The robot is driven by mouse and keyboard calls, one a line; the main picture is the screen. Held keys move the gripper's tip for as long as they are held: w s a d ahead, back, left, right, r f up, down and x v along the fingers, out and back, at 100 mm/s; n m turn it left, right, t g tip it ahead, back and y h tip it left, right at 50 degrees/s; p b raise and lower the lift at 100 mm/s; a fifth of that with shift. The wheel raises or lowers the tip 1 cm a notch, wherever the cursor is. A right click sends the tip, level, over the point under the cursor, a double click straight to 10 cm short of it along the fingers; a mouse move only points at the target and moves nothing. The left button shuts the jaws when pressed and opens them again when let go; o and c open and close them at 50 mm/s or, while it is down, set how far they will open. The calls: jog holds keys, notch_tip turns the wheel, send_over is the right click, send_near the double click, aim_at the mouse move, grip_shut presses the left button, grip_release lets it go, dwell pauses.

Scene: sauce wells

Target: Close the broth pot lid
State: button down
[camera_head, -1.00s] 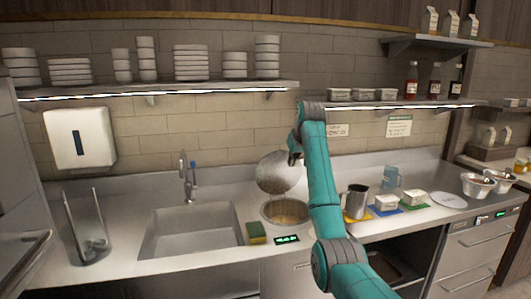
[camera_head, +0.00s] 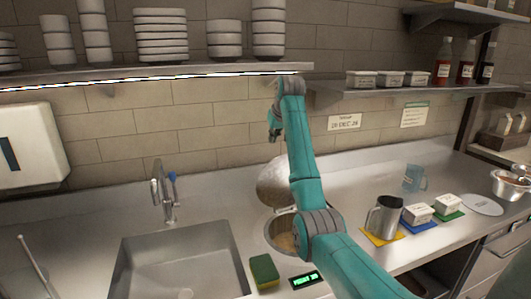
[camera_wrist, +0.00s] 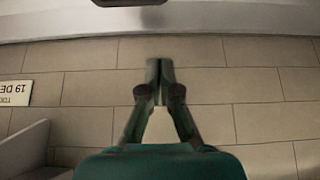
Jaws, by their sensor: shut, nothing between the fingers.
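The broth pot (camera_head: 283,240) is sunk into the steel counter right of the sink, with tan broth inside. Its round metal lid (camera_head: 272,182) stands raised and tilted back behind the opening. My arm crosses in front of the right side of the pot and lid. My gripper (camera_head: 273,134) is above the lid, apart from it, near the tiled wall. In the wrist view my gripper (camera_wrist: 160,66) has its fingertips together, empty, in front of wall tiles. The lid and pot do not show in the wrist view.
A shelf (camera_head: 150,75) with stacked bowls runs above the sink (camera_head: 180,265). A sponge (camera_head: 264,271) and a small green display (camera_head: 307,280) lie before the pot. A metal pitcher (camera_head: 384,217) and white tubs stand to the right. A second shelf (camera_head: 400,88) is right of my arm.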

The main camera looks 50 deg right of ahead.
notch_tip(320, 180, down, 9)
jog(key=w+d, duration=0.1)
jog(key=shift+w+f, duration=0.15)
jog(key=shift+w, duration=0.2)
dwell(0.8)
dwell(0.3)
